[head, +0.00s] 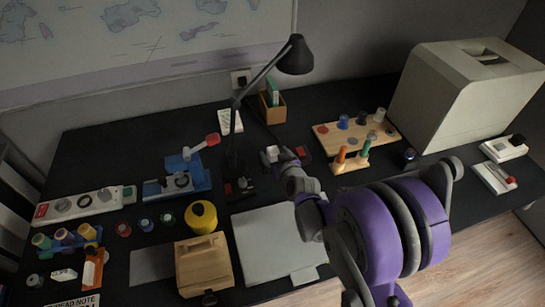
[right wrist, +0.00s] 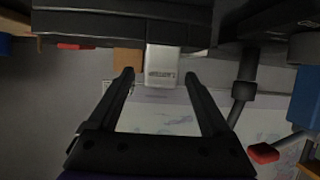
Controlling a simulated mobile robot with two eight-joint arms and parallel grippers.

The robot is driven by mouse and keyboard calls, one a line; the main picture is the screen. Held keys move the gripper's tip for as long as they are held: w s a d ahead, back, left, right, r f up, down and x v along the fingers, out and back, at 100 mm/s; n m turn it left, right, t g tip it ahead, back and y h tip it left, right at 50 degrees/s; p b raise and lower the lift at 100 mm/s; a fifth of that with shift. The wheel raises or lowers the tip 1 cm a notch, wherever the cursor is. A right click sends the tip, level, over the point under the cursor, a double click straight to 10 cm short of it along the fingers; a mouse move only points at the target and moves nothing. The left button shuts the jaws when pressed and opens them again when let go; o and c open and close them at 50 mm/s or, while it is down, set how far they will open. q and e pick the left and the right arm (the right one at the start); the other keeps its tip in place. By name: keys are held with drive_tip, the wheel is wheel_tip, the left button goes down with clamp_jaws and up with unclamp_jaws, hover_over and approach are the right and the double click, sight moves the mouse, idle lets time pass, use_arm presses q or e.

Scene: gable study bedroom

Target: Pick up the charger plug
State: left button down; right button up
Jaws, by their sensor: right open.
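The charger plug (head: 272,153) is a small white block on the black desk, just right of the lamp's foot. In the right wrist view, the charger plug (right wrist: 162,66) shows as a pale block with small print on its face, lined up between the fingertips. My right gripper (head: 284,157) reaches over the desk beside it, partly hidden by its own wrist. In the right wrist view, my right gripper (right wrist: 161,75) is open, with a gap on each side of the plug and nothing gripped. My left gripper is out of view.
The black lamp (head: 236,130) stands close left of the plug. A red item (head: 303,151) lies just right of it. A wooden pen box (head: 273,112) is behind, a peg board (head: 357,135) to the right.

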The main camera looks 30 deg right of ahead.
sight(271, 149)
drive_tip(key=x, duration=0.5)
drive_tip(key=shift+f, duration=0.3)
clamp_jaws()
